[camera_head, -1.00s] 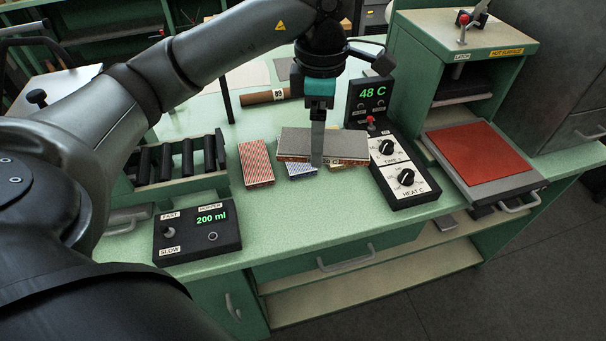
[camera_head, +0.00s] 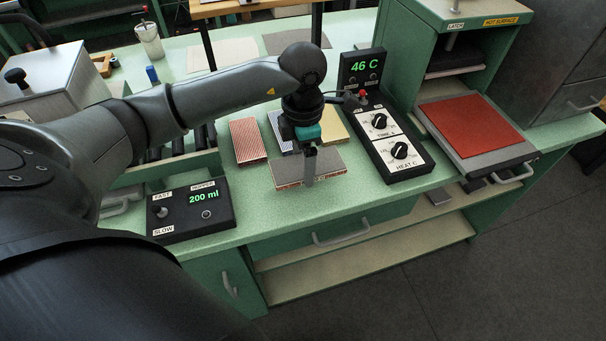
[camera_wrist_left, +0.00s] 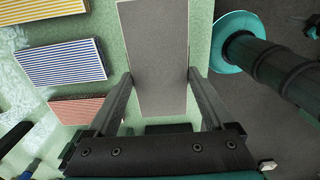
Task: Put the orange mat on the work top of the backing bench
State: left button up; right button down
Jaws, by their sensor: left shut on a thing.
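My left gripper (camera_head: 310,168) is shut on a flat mat (camera_head: 335,172), across its width. The mat shows a plain grey upper face and a thin brownish-orange edge, so its lower face is hidden. In the left wrist view the grey mat (camera_wrist_left: 153,60) lies between my two fingers (camera_wrist_left: 153,85). It is level, over the green work top (camera_head: 265,215) near the front edge. I cannot tell whether it touches the top. My right gripper is not in view.
A red striped mat (camera_head: 247,140), a blue striped mat (camera_head: 281,131) and a yellow mat (camera_head: 334,123) lie behind. The heat control box (camera_head: 403,160) stands right, the hopper box (camera_head: 190,210) left. A press with a red pad (camera_head: 470,125) is further right.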

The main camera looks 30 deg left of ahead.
aim_at(303, 165)
pick_arm(q)
jog(key=shift+f, duration=2.5)
jog(key=shift+b, duration=0.3)
jog(key=shift+f, duration=0.2)
jog(key=o, duration=1.1)
jog(key=shift+r, duration=0.1)
jog(key=shift+r, duration=0.1)
jog(key=shift+r, duration=0.3)
notch_tip(303, 165, up, 12)
jog(key=shift+f+p, duration=0.25)
jog(key=shift+p, duration=0.4)
